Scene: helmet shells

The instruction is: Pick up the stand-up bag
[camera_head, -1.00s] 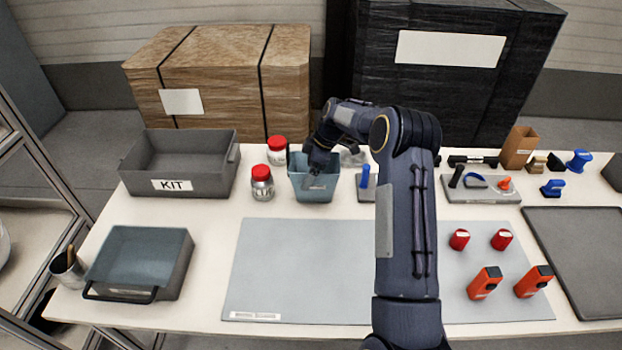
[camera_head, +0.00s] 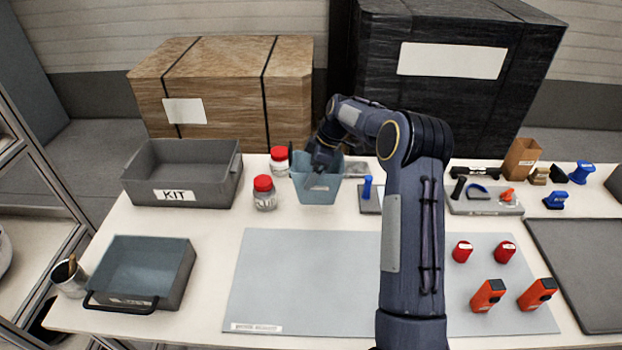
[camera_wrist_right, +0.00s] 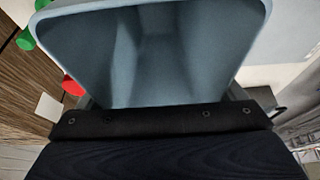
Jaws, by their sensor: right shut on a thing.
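The thing I take for the stand-up bag (camera_head: 316,192) is blue-grey, open at the top and tapers toward its base. It is left of the middle, behind the grey mat. My right gripper (camera_head: 320,160) is shut on its rim and holds it roughly upright, seemingly a little above the table. In the right wrist view the bag (camera_wrist_right: 160,55) fills the upper middle, with its inside facing the camera and looking empty. The dark gripper body below hides where the fingers meet the rim. My left gripper is not in view.
Red-lidded jars (camera_head: 265,193) stand close left of the bag, beside the grey KIT tray (camera_head: 175,195). A blue-handled tool (camera_head: 367,187) is close on its right. Strapped boxes (camera_head: 230,95) stand behind the table. The mat's left part (camera_head: 300,280) is clear.

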